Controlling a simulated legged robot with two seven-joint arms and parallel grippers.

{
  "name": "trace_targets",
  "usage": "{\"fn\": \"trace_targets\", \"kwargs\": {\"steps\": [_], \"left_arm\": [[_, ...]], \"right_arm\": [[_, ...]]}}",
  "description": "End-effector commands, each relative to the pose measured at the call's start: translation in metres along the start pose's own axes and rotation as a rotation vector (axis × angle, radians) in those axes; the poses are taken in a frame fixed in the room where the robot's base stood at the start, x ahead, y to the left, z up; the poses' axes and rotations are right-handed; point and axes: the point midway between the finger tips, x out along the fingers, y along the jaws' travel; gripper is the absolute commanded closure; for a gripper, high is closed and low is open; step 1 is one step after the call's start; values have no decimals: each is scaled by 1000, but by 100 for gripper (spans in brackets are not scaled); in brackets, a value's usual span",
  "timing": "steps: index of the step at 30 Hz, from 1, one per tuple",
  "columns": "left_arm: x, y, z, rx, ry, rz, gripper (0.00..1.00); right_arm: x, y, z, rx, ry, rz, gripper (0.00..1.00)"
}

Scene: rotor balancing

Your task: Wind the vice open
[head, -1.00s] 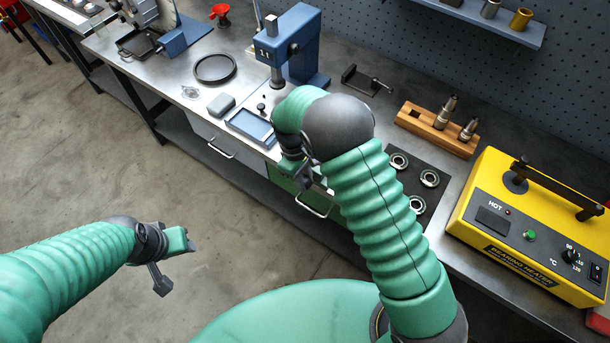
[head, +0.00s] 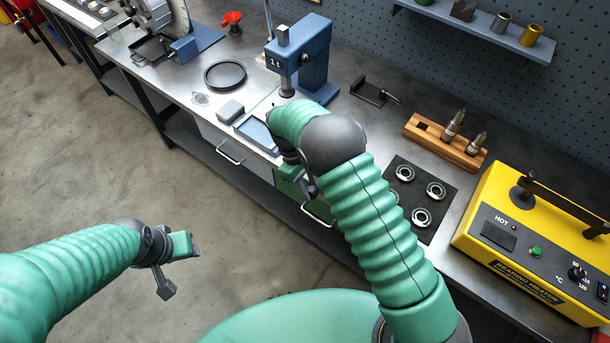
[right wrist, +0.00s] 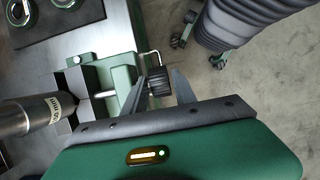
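The green vice (right wrist: 118,72) is at the bench's front edge in the right wrist view, with a bent metal crank handle (right wrist: 149,55) and a dark ribbed knob (right wrist: 158,82). My right gripper (right wrist: 158,76) has one finger on each side of this knob, tips close against it; it looks shut on the knob. In the head view my right arm hides most of the vice, and its green part (head: 289,183) shows beside the wrist. My left gripper (head: 192,245) is away from the bench over the floor; its finger gap is not clear.
A blue press (head: 308,60), a shallow blue tray (head: 258,135) and a dark mat with several bearing rings (head: 432,222) lie around my right arm. A wooden block (head: 425,138) and a yellow heater (head: 510,215) stand right. The floor at left is clear.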

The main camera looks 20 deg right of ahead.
Motion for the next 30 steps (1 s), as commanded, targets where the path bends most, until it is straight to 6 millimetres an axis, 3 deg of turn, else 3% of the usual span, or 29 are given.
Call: {"fn": "trace_targets", "kwargs": {"steps": [5, 15, 18, 22, 30], "left_arm": [[8, 0, 2, 0, 0, 0, 53], [17, 0, 4, 0, 0, 0, 53], [16, 0, 4, 0, 0, 0, 53], [16, 0, 4, 0, 0, 0, 53], [16, 0, 4, 0, 0, 0, 53]], "right_arm": [[-37, 1, -3, 0, 7, 4, 67], [-133, 1, -4, 0, 4, 2, 67], [-151, 1, -4, 0, 2, 1, 67], [-162, 0, -3, 0, -1, 0, 67], [-163, 0, -2, 0, -1, 0, 67]]}}
